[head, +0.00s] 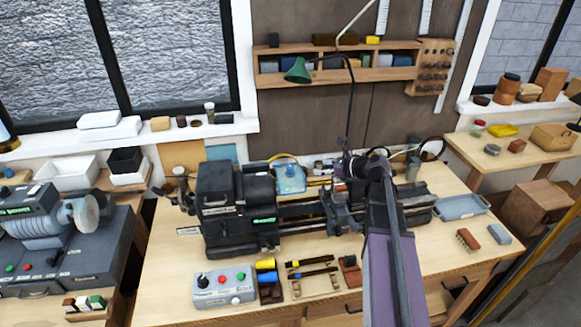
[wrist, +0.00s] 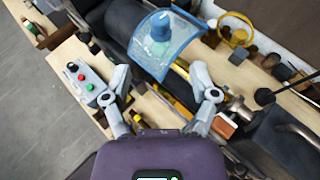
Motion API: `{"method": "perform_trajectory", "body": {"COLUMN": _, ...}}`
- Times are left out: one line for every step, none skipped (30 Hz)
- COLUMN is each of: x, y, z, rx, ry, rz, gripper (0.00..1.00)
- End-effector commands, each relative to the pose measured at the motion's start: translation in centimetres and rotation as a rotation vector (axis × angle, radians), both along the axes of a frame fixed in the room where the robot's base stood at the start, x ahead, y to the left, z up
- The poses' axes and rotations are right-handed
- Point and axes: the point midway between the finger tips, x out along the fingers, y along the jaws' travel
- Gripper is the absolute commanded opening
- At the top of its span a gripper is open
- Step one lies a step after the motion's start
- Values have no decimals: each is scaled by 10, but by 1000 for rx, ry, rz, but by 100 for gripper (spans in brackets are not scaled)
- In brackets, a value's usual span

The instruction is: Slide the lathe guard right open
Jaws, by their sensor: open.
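The lathe guard is a clear blue curved panel (wrist: 178,55) on the lathe, upper middle in the wrist view. It also shows in the head view as a small blue panel (head: 290,185) behind the lathe bed, right of the dark headstock (head: 228,200). A teal rounded piece (wrist: 160,26) shows on or behind the panel; I cannot tell which. My gripper (wrist: 160,72) is open and empty, its two grey fingers spread wide. The guard's near edge appears between the fingertips in the wrist view, but I cannot see any contact. In the head view my arm largely hides the gripper.
A grey control box (head: 222,287) with a knob and buttons stands at the bench front. Yellow and dark tools (head: 312,272) lie beside it. A green-shaded lamp (head: 298,71) hangs above.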

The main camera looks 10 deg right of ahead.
Motion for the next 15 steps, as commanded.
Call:
{"method": "perform_trajectory", "body": {"x": 1, "y": 1, "z": -1, "rx": 0, "ry": 0, "rz": 0, "gripper": 76}}
{"method": "perform_trajectory", "body": {"x": 2, "y": 1, "z": -1, "rx": -1, "ry": -1, "rz": 0, "gripper": 76}}
{"method": "perform_trajectory", "body": {"x": 3, "y": 2, "z": -2, "rx": -1, "ry": 0, "rz": 0, "gripper": 76}}
{"method": "perform_trajectory", "body": {"x": 4, "y": 3, "z": -3, "rx": -1, "ry": 0, "rz": 1, "gripper": 76}}
{"method": "perform_trajectory", "body": {"x": 5, "y": 4, "z": -4, "rx": -1, "ry": 0, "rz": 1, "gripper": 76}}
{"method": "perform_trajectory", "body": {"x": 7, "y": 6, "z": -5, "rx": -1, "ry": 0, "rz": 1, "gripper": 76}}
{"method": "perform_trajectory", "body": {"x": 9, "y": 8, "z": -6, "rx": -1, "ry": 0, "rz": 1, "gripper": 76}}
{"method": "perform_trajectory", "body": {"x": 10, "y": 10, "z": -7, "rx": -1, "ry": 0, "rz": 1, "gripper": 76}}
{"method": "perform_trajectory", "body": {"x": 13, "y": 12, "z": -9, "rx": -1, "ry": 0, "rz": 1, "gripper": 76}}
{"method": "perform_trajectory", "body": {"x": 15, "y": 14, "z": -11, "rx": -1, "ry": 0, "rz": 1, "gripper": 76}}
{"method": "perform_trajectory", "body": {"x": 18, "y": 16, "z": -12, "rx": -1, "ry": 0, "rz": 1, "gripper": 76}}
{"method": "perform_trajectory", "body": {"x": 21, "y": 20, "z": -15, "rx": -1, "ry": 0, "rz": 1, "gripper": 76}}
{"method": "perform_trajectory", "body": {"x": 24, "y": 22, "z": -16, "rx": -1, "ry": 1, "rz": 2, "gripper": 76}}
{"method": "perform_trajectory", "body": {"x": 27, "y": 25, "z": -18, "rx": -1, "ry": 0, "rz": 3, "gripper": 76}}
{"method": "perform_trajectory", "body": {"x": 31, "y": 29, "z": -21, "rx": -2, "ry": 0, "rz": 2, "gripper": 76}}
